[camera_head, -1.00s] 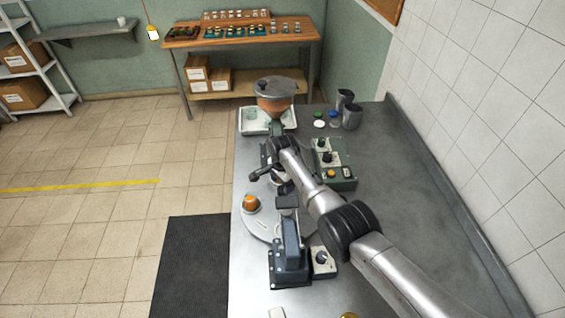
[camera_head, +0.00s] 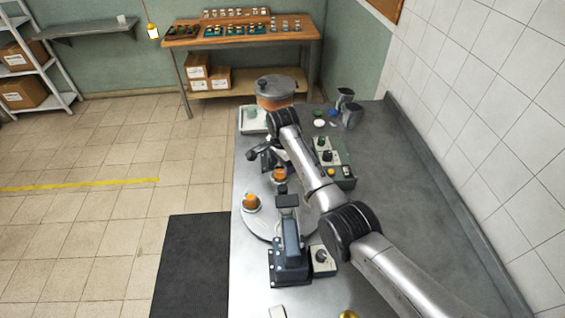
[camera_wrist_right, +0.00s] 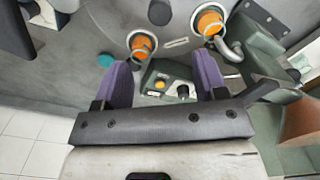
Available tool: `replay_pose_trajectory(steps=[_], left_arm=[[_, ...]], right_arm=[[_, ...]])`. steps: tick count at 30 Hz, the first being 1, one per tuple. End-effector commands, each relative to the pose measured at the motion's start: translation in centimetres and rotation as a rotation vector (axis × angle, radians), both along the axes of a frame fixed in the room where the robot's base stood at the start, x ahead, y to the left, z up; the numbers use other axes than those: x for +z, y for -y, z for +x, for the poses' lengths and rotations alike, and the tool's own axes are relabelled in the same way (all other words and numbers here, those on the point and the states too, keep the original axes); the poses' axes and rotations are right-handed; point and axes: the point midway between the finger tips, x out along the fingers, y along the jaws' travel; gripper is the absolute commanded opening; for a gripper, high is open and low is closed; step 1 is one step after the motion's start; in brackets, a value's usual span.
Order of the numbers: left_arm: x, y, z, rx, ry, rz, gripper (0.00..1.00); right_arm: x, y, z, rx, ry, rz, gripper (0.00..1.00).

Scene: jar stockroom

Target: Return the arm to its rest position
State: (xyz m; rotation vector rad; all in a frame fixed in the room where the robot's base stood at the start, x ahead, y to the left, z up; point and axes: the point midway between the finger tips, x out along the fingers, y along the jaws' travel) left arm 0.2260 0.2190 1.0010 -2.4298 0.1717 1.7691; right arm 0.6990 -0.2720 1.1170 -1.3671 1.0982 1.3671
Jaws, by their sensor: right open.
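My right arm (camera_head: 300,165) reaches from the lower right over the grey bench. Its gripper (camera_head: 259,152) is above the bench, on the far side of the round plate. In the right wrist view the purple fingers (camera_wrist_right: 163,78) are spread apart with nothing held between them. Two orange-filled jars stand on the round plate (camera_head: 258,224): a near one (camera_head: 251,203) and a farther one (camera_head: 279,175). Orange jars also show beyond the fingers in the right wrist view (camera_wrist_right: 141,42), clear of them. My left gripper is not in view.
A hopper (camera_head: 275,90) and a pale tray (camera_head: 252,120) stand at the bench's far end. A green control box (camera_head: 335,165) is right of the arm, and a dark press-like device (camera_head: 290,255) stands at the near side. Grey cups (camera_head: 352,115) stand far right. The bench's right side is clear.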

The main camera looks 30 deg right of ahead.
Motion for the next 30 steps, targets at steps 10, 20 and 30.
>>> replay_pose_trajectory(steps=[10,20,30], left_arm=[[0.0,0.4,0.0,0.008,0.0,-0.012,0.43],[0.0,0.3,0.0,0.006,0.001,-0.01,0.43],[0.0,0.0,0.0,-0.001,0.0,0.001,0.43]], right_arm=[[0.0,0.0,0.0,0.03,0.0,0.0,0.65],[0.2,0.1,0.7,0.43,0.04,-0.013,0.65],[11.3,-0.2,3.8,0.886,0.373,-0.22,0.65]])
